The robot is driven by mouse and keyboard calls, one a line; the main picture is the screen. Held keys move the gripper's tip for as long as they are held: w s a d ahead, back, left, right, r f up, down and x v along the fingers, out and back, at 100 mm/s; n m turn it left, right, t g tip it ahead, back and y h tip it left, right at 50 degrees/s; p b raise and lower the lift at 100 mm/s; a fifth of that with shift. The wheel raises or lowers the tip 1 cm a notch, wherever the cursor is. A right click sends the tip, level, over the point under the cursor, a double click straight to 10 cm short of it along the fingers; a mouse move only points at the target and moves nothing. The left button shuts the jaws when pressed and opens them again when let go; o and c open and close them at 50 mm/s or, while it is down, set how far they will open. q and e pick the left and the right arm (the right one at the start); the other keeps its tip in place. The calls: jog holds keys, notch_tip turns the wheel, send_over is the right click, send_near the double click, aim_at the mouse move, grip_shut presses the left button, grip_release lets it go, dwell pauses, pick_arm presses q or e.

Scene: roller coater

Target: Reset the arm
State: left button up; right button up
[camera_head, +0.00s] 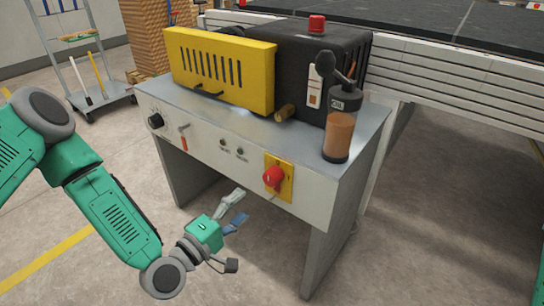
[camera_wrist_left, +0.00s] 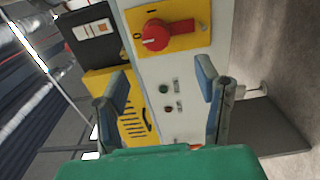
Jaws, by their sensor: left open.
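My left arm comes in from the left in the head view. Its green left gripper (camera_head: 236,228) is in front of the lower front of the roller coater (camera_head: 225,135). The jaws are spread apart with nothing between them. The left wrist view shows the two blue-padded fingers (camera_wrist_left: 160,88) apart, with the machine's front panel (camera_wrist_left: 172,70) behind them. The red rotary switch (camera_head: 273,177) on its yellow plate is up and right of the gripper; it also shows in the left wrist view (camera_wrist_left: 156,35). My right gripper is not in view.
A bottle of orange-brown liquid (camera_head: 339,135) stands on the machine's right end. A yellow guard (camera_head: 220,68) and a red button (camera_head: 317,24) are on top. A lever (camera_head: 184,137) and a black knob (camera_head: 155,121) are on the front panel. Bare floor (camera_head: 390,260) lies right.

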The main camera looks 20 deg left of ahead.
pick_arm(q)
jog(key=s+d+f+m+g+p, duration=0.2)
jog(key=s+f+m+g+p, duration=0.15)
jog(key=s+g, duration=0.2)
jog(key=s+d+f+m+g+p, duration=0.25)
jog(key=s+m+g, duration=0.2)
jog(key=s, duration=0.25)
jog(key=s+a+r+m+g+y+p, duration=0.2)
jog(key=s+a+m+g+y+p, duration=0.3)
jog(key=s+a, duration=0.6)
jog(key=shift+s+a+m+g+y+p, duration=0.35)
jog(key=shift+s+m+g+y, duration=0.3)
jog(key=shift+s+m, duration=0.3)
jog(key=shift+w+d, duration=0.1)
jog(key=shift+d, duration=0.05)
jog(key=shift+c, duration=0.4)
